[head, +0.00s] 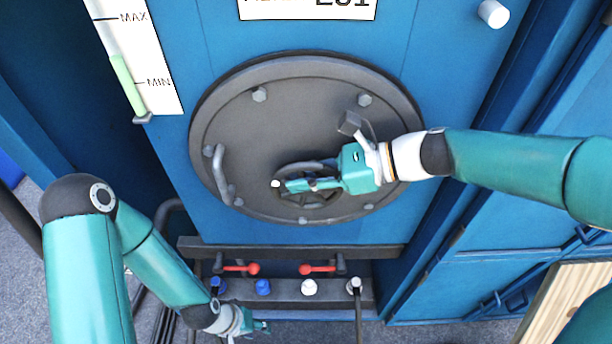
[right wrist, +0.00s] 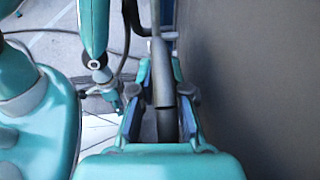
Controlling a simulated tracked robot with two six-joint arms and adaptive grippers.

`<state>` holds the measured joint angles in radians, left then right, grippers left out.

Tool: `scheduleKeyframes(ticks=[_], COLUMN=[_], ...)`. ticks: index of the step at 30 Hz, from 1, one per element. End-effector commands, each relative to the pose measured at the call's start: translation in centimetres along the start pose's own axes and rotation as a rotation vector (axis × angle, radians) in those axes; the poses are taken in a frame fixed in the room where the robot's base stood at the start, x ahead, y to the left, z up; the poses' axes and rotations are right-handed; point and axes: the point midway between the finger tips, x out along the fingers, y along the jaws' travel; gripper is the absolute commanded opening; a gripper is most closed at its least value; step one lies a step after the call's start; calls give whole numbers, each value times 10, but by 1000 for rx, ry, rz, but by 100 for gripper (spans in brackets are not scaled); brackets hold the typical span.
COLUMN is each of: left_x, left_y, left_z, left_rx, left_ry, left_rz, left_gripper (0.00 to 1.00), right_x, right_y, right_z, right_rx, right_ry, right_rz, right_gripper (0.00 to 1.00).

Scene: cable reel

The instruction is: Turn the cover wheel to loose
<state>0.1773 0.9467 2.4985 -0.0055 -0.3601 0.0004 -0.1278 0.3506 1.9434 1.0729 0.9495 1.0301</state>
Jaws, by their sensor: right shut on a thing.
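The cover wheel (head: 322,199) is a small dark spoked handwheel on the lower middle of a round grey cover (head: 290,115) on the blue cabinet. My right gripper (head: 280,184) reaches across from the right and hides part of the wheel's upper rim. In the right wrist view, its two fingers (right wrist: 162,95) are on either side of the dark wheel rim (right wrist: 164,75), and the gripper is shut on it. My left gripper (head: 264,327) is low in the head view, below the valve bar and away from the wheel; its finger opening is too small to judge.
The cover has a curved grab handle (head: 219,175) at its left and several bolts. Below it are two red levers (head: 240,268) and a dark bar (head: 335,291) with blue and white fittings. A MIN/MAX gauge (head: 150,60) is at upper left, a wooden board (head: 560,300) at lower right.

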Motion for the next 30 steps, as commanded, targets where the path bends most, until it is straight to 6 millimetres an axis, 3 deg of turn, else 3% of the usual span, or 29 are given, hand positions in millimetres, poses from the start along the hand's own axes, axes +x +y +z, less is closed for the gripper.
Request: scheduleKeyframes(ticks=[30], left_x=[-19], left_y=[7], left_z=[0], left_rx=[1], left_ry=[0], left_rz=[0], left_gripper=[40], right_x=[7], right_y=[2], right_z=[2], right_rx=[-2], right_ry=[67], right_rz=[5], right_gripper=[0])
